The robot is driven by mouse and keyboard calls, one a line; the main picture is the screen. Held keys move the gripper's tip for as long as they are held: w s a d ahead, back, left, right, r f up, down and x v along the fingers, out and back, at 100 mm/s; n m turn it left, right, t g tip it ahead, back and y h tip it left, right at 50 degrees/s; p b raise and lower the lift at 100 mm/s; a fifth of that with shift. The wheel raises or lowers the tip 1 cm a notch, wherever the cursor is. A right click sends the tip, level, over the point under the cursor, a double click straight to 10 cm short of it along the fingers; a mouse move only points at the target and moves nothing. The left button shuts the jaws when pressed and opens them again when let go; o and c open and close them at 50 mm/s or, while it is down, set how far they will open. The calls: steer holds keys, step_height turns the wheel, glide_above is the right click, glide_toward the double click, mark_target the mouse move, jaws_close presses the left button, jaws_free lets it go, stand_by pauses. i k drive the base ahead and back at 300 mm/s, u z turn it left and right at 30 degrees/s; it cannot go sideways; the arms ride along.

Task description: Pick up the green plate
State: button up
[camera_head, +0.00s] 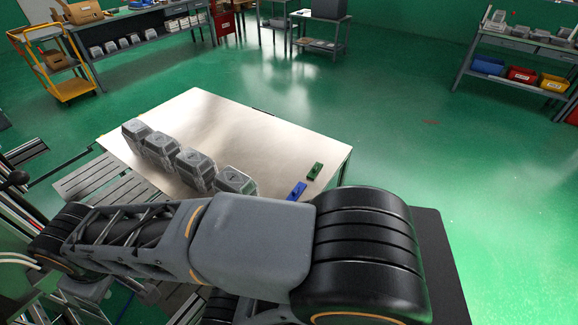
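A small green plate (315,171) lies on the metal-topped table (240,125) near its right end. It is a flat, narrow piece with darker spots on it. A blue plate (297,191) of similar shape lies just in front of it, a little to the left. My arm stretches across the front of the picture, between the camera and the near side of the table. My gripper is not in view, so its state and its place relative to the green plate do not show.
Several grey castings (160,146) stand in a row along the table's left and near side. The table's middle and back are bare. A slatted grey surface (97,181) adjoins on the left. Workbenches (520,68), an orange cart (62,72) and open green floor lie farther off.

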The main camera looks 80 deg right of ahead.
mark_target(315, 169)
steer(key=u, duration=0.6)
steer(key=k, duration=1.9)
steer(key=z, duration=1.15)
steer(key=k, duration=0.8)
steer(key=z, duration=0.75)
